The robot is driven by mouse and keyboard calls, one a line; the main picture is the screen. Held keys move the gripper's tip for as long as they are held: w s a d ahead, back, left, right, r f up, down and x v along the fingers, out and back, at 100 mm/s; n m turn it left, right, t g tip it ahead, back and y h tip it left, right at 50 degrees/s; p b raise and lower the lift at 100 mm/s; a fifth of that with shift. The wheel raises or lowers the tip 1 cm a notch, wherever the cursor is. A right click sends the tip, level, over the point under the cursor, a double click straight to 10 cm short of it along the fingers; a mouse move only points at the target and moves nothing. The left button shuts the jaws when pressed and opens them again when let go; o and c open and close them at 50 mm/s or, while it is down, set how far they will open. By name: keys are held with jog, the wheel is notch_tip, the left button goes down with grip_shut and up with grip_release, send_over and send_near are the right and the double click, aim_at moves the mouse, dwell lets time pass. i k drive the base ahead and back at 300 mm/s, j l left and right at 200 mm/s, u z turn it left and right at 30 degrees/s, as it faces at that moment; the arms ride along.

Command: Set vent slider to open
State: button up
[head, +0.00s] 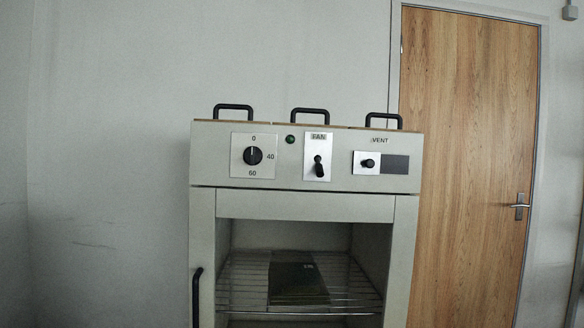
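The vent slider (367,163) is a small black knob on a light metal plate, under the label VENT at the right of the grey control panel (220,180). The knob sits toward the left, with a dark rectangular area (395,164) to its right. No open or shut marking can be read beside it. My gripper does not show in the head view, so its state and distance from the slider are hidden.
A round dial (253,155) and a FAN toggle (318,167) pointing down are left of the slider. Three black handles (310,112) stand on top. Below is an open compartment with a wire shelf (240,285) and a dark flat item (296,280). A wooden door (475,160) is behind.

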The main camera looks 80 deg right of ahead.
aim_at(364, 163)
jog(key=z, duration=2.55)
